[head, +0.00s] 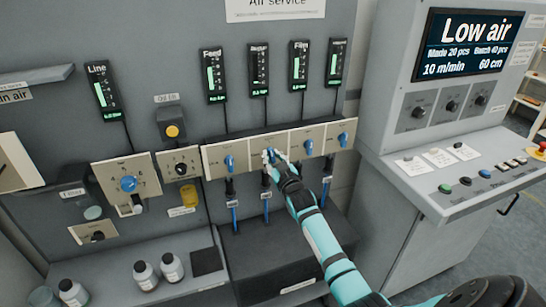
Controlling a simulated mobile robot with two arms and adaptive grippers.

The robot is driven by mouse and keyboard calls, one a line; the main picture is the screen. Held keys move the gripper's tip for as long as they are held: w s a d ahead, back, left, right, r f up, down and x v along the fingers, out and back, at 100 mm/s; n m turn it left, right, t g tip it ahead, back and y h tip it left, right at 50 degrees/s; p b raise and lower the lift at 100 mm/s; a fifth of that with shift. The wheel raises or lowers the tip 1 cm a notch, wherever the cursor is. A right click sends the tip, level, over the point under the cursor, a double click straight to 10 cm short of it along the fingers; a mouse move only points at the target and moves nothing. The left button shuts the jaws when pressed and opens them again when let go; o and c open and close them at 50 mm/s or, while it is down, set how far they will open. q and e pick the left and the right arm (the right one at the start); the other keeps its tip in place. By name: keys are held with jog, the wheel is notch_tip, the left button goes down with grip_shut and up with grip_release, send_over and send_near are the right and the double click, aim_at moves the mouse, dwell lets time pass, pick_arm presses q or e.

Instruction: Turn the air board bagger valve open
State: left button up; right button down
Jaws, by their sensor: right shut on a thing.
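The air board (150,40) fills the wall ahead, with a row of blue-handled valves on pale plates. My right gripper (271,158) is at the second valve of the right-hand row, under the second gauge (259,68), whose small label is hard to read. It is shut on that valve's blue handle, which is mostly hidden by the fingers, so its angle cannot be told. That gauge shows little green, unlike the Feed gauge (214,75). My left gripper is not in view.
Neighbouring blue valves stand close by, one left (229,163) and two right (308,147). The Line valve (128,184) is further left. A console with a "Low air" screen (470,45) stands right. Bottles (172,267) stand low on the left.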

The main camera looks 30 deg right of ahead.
jog(key=shift+f+m, duration=0.1)
jog(key=shift+m, duration=1)
jog(key=c, duration=1.2)
grip_release()
jog(key=shift+c, duration=0.2)
jog(key=v, duration=1.2)
jog(key=shift+f, duration=0.1)
